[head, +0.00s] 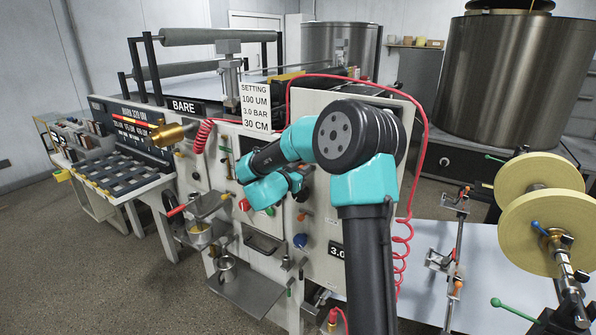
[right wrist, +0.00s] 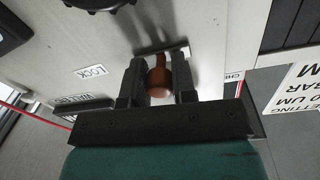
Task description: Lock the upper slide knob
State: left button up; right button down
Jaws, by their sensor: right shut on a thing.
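The slide knob (right wrist: 158,78) is a brown-orange handle on the pale machine panel, in the right wrist view. My right gripper (right wrist: 160,88) is shut on it, with one black finger on each side. A LOCK label (right wrist: 90,71) is on the panel to the left of the knob. In the head view my right arm reaches across the front panel (head: 325,225). Its gripper fingers cannot be made out clearly there, and the arm covers part of the panel. My left gripper is not in view.
A black round dial (right wrist: 98,4) is near the top of the right wrist view. In the head view, a red coiled hose (head: 403,250) hangs right of my arm. A setting sign (head: 256,108) and small metal trays (head: 245,297) are on the machine. Yellow rolls (head: 550,230) stand at the right.

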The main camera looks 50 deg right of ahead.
jog(key=shift+w, duration=0.15)
jog(key=c, duration=0.9)
grip_release()
jog(key=shift+w+a, duration=0.1)
jog(key=shift+w, duration=0.05)
jog(key=a, duration=0.5)
jog(key=s+a, duration=0.1)
jog(key=a, duration=0.5)
jog(key=s+a, duration=0.1)
jog(key=a, duration=0.5)
jog(key=shift+a, duration=0.15)
jog(key=shift+w+f, duration=0.1)
